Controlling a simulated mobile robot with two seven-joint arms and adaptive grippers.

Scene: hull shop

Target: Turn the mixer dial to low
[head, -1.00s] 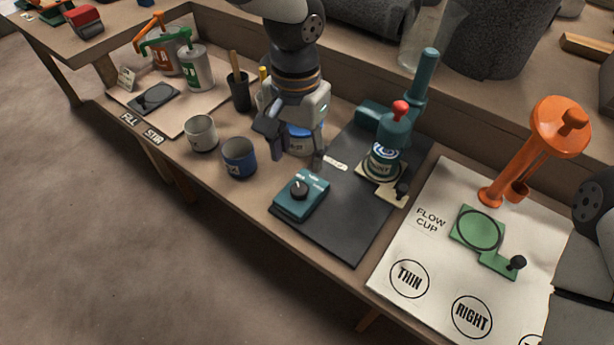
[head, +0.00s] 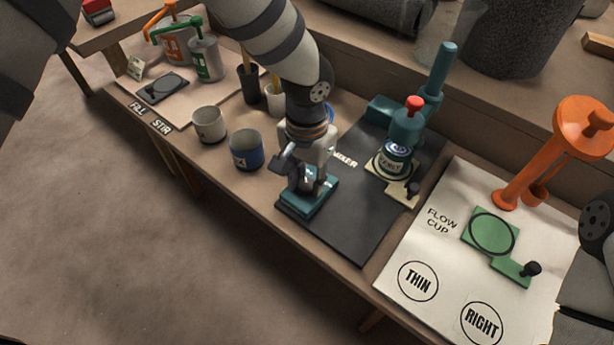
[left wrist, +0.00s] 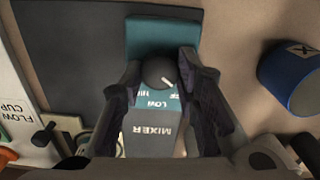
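The mixer's teal control box (head: 302,203) sits on the dark mat, with my left gripper (head: 307,185) right over it. In the head view the gripper hides the dial. In the left wrist view, the round black dial (left wrist: 158,72) is between the fingertips of my left gripper (left wrist: 160,68). The fingers are apart, one on each side; I cannot tell whether they touch it. The dial's white mark points to the lower right, towards the partly covered OFF label. The LOW label (left wrist: 157,104) is below the dial. My right gripper is out of view.
The teal mixer stand (head: 408,125) with a can (head: 394,158) under it is behind and right of the box. The mat's front part (head: 352,240) is clear.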

